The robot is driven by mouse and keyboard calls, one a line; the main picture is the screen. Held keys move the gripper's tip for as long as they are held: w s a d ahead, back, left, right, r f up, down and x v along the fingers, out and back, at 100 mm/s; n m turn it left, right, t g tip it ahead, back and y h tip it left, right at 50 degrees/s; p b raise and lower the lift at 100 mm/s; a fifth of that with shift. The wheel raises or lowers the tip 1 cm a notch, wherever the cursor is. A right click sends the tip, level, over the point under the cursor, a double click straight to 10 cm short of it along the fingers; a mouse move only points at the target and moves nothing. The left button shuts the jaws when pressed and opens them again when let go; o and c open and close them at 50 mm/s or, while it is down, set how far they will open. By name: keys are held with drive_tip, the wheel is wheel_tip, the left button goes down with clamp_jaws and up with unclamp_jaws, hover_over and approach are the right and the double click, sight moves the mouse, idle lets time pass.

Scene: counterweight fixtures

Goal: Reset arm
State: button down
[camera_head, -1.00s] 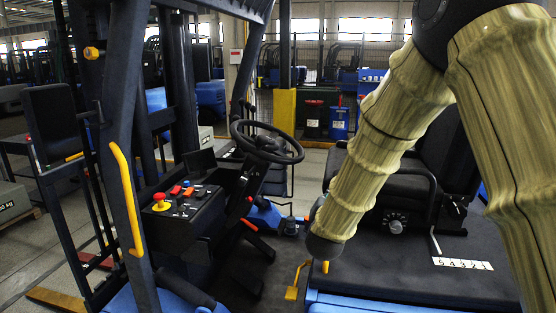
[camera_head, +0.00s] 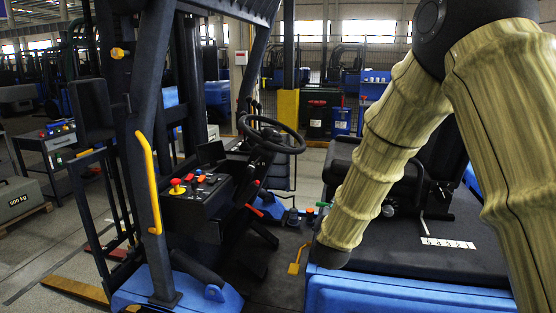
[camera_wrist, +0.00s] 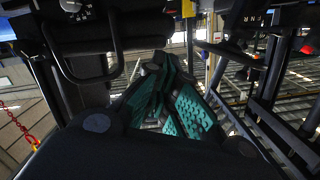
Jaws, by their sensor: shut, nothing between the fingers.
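My arm, in a pale ribbed cover (camera_head: 385,140), reaches down from the upper right over the forklift's cab area in the head view. Its lower end is beside the black seat base; my gripper itself is hidden there. In the wrist view my gripper (camera_wrist: 163,75) shows its dark fingers with teal pads drawn together. It is shut with nothing held. The wrist housing covers the lower middle of that view.
The forklift's steering wheel (camera_head: 270,134) and control panel (camera_head: 196,190) stand left of my arm. A yellow handrail (camera_head: 149,180) is on the dark post. The seat base (camera_head: 420,255) lies beneath my arm. A 500 kg block (camera_head: 18,198) rests at far left.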

drive_tip(key=s+d+f+n+g+y+b, duration=0.1)
drive_tip(key=s+f+g+b, duration=0.15)
drive_tip(key=s+f, duration=0.75)
drive_tip(key=s+d+f+n+g+y+b, duration=0.1)
drive_tip(key=s+d+f+n+g, duration=0.2)
drive_tip(key=f, duration=1.4)
drive_tip(key=s+f+g+y+b, duration=0.1)
drive_tip(key=s+f+g+b, duration=0.15)
drive_tip(key=s+f, duration=0.8)
drive_tip(key=s+d+f+n+g+b, duration=0.1)
drive_tip(key=s+f+g, duration=0.1)
drive_tip(key=s+f, duration=0.4)
drive_tip(key=s+f+n+g+b, duration=0.1)
drive_tip(key=s+f+g, duration=0.2)
drive_tip(key=s+f, duration=0.4)
drive_tip(key=s+d+f+g+b, duration=0.1)
drive_tip(key=s+f+g, duration=0.2)
drive_tip(key=s, duration=1.4)
wheel_tip(320, 180, down, 4)
drive_tip(key=shift+s+d+f+n, duration=0.2)
drive_tip(key=shift+d+n, duration=0.1)
drive_tip(key=shift+n, duration=0.1)
